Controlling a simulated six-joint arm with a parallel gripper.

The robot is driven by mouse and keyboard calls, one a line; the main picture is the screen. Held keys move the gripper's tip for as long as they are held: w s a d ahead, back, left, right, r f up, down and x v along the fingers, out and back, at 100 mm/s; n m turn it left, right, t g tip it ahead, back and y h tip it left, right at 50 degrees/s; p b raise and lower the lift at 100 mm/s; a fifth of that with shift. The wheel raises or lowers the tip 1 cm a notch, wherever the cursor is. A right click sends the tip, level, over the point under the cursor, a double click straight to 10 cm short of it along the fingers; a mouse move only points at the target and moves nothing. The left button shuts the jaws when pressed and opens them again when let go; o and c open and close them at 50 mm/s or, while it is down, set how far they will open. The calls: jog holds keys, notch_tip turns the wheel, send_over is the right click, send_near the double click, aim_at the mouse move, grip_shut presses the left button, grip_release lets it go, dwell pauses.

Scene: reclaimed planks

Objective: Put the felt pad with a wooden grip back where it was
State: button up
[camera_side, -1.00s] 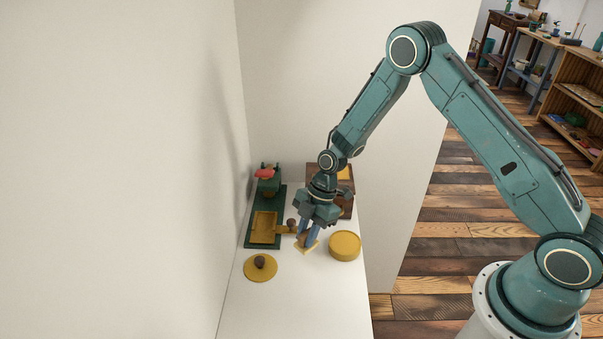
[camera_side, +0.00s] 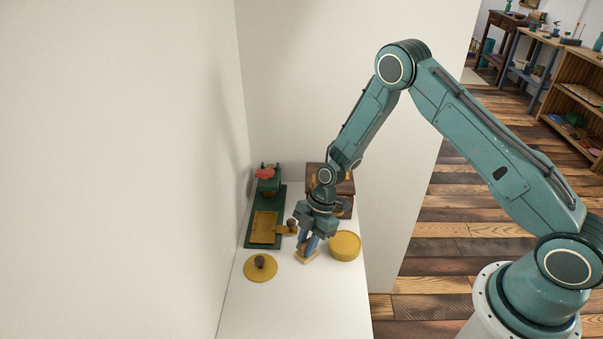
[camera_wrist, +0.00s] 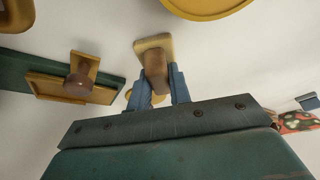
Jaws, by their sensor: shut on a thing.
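My gripper (camera_side: 309,243) is shut on the felt pad with a wooden grip, low over the white tabletop. The pad (camera_side: 304,259) is a small cream-yellow block, showing under my fingertips in the side view. In the wrist view my gripper (camera_wrist: 160,86) has its blue fingers on either side of the brown wooden grip, with the pad (camera_wrist: 142,45) beyond it. I cannot tell whether the pad touches the table.
A round yellow tin (camera_side: 345,246) stands close right of the pad. A yellow lid with a brown knob (camera_side: 260,275) lies left. Behind are a green stand (camera_side: 249,240) with a brass tray (camera_side: 264,228) and a dark wooden box (camera_side: 315,170). The front tabletop is clear.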

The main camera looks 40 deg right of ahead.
jog(key=shift+f, duration=0.1)
jog(key=o, duration=0.9)
jog(key=v, duration=1.2)
